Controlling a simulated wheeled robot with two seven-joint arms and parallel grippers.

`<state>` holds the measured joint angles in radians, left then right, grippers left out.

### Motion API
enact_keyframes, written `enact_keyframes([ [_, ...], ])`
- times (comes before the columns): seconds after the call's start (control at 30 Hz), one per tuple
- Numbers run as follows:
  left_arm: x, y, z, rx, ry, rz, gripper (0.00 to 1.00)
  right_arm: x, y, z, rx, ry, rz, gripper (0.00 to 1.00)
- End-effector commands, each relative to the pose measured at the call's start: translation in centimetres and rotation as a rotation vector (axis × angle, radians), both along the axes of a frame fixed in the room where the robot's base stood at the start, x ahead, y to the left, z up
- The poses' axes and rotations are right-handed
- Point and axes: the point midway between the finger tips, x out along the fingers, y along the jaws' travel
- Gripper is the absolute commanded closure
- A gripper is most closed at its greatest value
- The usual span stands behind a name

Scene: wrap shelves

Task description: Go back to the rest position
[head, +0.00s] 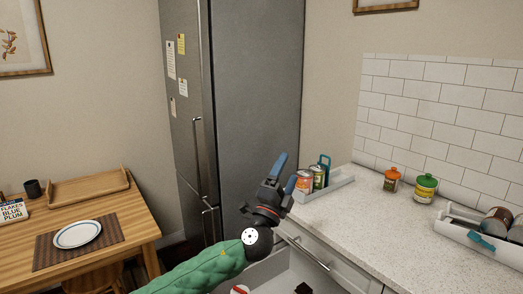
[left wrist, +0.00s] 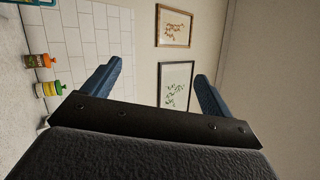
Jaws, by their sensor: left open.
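My left gripper (head: 284,174) is in the middle of the head view, on its green-sleeved arm, raised in front of the counter's left end. Its two blue fingers are apart and nothing is between them. In the left wrist view the open fingers (left wrist: 158,85) show with only wall and framed pictures beyond them. My right gripper does not show in either view.
An open drawer (head: 285,272) sits below the gripper with items inside. A tray (head: 338,184) with cans stands on the counter (head: 355,215) close by. Jars and another tray (head: 458,232) stand farther right. A wooden table (head: 140,214) and grey fridge (head: 255,110) are left and behind.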

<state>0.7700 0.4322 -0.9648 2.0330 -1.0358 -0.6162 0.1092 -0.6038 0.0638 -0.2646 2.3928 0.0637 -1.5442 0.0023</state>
Motion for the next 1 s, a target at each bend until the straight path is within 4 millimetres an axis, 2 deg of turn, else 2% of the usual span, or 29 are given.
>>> enact_keyframes([
  [0.07,0.5,2.4,0.1,-0.124,0.113,0.064,0.15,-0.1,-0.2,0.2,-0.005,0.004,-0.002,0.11],
  [0.17,0.9,5.5,-1.0,-0.267,0.279,0.147,0.15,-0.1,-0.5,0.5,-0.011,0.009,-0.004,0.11],
  [0.27,0.8,8.4,-3.7,-0.391,0.474,0.227,0.15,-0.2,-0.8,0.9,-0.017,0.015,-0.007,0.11],
  [0.37,-0.1,10.6,-7.3,-0.49,0.676,0.292,0.15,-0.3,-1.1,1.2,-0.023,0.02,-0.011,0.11],
  [0.5,-2.5,12.7,-12.4,-0.584,0.929,0.354,0.15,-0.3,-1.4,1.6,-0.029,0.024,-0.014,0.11],
  [0.7,-6.9,14.5,-18.8,-0.674,1.229,0.398,0.15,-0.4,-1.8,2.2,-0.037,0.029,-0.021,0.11],
  [1.0,-13.9,16.0,-26.0,-0.784,1.545,0.4,0.15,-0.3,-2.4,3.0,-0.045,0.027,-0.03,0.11],
])
